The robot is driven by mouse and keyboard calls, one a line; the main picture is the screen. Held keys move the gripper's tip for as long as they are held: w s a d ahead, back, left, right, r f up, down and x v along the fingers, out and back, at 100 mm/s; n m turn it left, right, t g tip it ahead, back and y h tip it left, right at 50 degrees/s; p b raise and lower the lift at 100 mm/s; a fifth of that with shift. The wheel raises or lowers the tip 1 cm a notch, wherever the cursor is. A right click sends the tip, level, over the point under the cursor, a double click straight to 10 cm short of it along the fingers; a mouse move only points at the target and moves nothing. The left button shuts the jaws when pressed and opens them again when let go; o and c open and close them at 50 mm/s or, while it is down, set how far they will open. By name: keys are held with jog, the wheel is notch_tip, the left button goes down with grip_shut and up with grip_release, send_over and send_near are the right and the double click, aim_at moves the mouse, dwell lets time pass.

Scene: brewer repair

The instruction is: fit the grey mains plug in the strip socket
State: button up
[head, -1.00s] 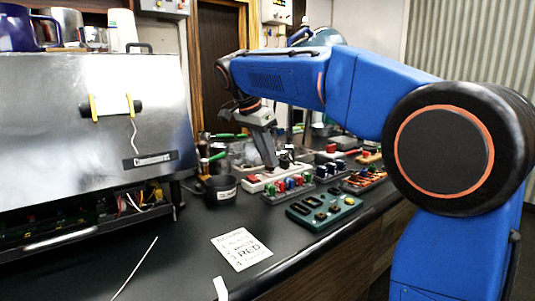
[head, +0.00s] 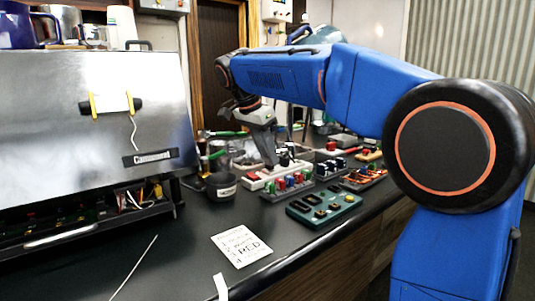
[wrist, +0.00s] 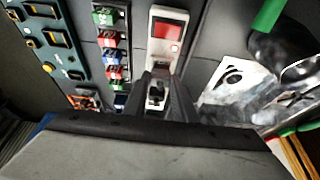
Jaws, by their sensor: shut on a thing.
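My gripper (head: 270,163) points down over the white power strip (head: 254,184) on the bench, at its left-hand part. In the wrist view my gripper (wrist: 160,82) is shut on a small dark and grey piece, which I take for the grey mains plug (wrist: 155,97). It sits between the fingertips, over the strip. The strip (wrist: 160,63) also shows in the wrist view, with a red switch (wrist: 167,33) at its far end. The plug's pins and the socket openings are hidden, so I cannot tell whether the plug is in or just above.
A rack of coloured blocks (head: 286,190) stands right beside the strip. A green board (head: 325,206) lies nearer the bench edge. A dark cup (head: 221,187) stands left of the strip. The steel brewer (head: 60,110) fills the left. A printed card (head: 241,246) lies on clear bench in front.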

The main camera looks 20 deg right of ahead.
jog(key=shift+f, duration=0.6)
dwell(1.5)
jog(key=o, duration=1.1)
jog(key=shift+r, duration=0.1)
jog(key=v, duration=1.7)
jog(key=shift+s+a, duration=0.1)
jog(key=shift+a, duration=0.1)
